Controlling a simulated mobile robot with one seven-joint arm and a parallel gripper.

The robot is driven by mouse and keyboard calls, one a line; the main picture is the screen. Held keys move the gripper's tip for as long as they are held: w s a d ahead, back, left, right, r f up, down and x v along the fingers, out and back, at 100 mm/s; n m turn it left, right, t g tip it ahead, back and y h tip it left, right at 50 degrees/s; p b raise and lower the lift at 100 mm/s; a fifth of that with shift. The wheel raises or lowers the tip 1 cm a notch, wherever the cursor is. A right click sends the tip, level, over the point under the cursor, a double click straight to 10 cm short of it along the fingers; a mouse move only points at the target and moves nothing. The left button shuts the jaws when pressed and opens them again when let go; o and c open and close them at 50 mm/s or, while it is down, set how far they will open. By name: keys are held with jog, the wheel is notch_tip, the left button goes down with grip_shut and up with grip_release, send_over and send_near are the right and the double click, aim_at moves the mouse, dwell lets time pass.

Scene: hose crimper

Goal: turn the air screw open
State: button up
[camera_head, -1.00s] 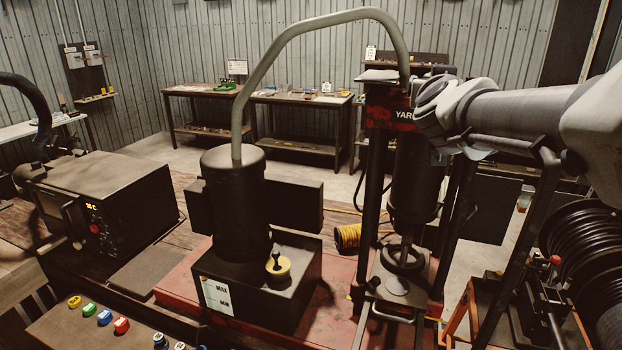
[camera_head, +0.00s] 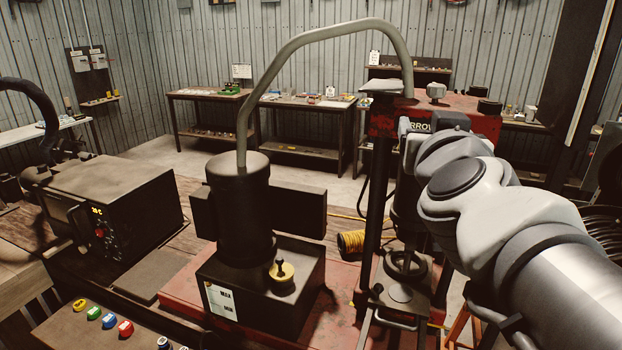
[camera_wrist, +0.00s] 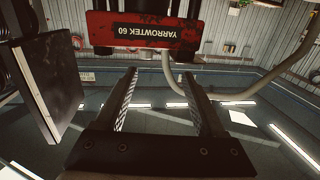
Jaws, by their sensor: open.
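A small black knob on a yellow base (camera_head: 281,272) stands on top of the dark pump tank (camera_head: 265,300) in the head view. It may be the air screw, but I cannot tell for sure. My arm comes in from the right, in front of the red press, well to the right of the knob; its gripper end is not clear in the head view. In the wrist view my gripper (camera_wrist: 158,75) is open, with nothing between its two fingers. The red press beam (camera_wrist: 146,32) with a YARROWTEK 60 label lies beyond the fingertips.
A bent grey pipe (camera_head: 305,36) arches from the dark cylinder on the tank to the press top. A control box (camera_head: 115,203) stands at left, above coloured buttons (camera_head: 109,319). A dark panel (camera_wrist: 50,75) is at left in the wrist view.

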jog(key=s+a+f+n+g+y+b, duration=0.1)
jog(key=a+f+g+y+b, duration=0.1)
jog(key=f, duration=0.5)
jog(key=s+a+f+n+g+y+b, duration=0.1)
jog(key=s+a+f+g+y+b, duration=0.1)
jog(key=f, duration=0.5)
jog(key=s+a+f+n+g+y+b, duration=0.1)
jog(key=s+a+f+y+b, duration=0.1)
jog(key=f, duration=0.5)
jog(key=shift+a+f+n+g+b, duration=0.35)
jog(key=shift+a+b, duration=0.25)
jog(key=shift+b, duration=0.5)
jog(key=shift+w+r, duration=0.1)
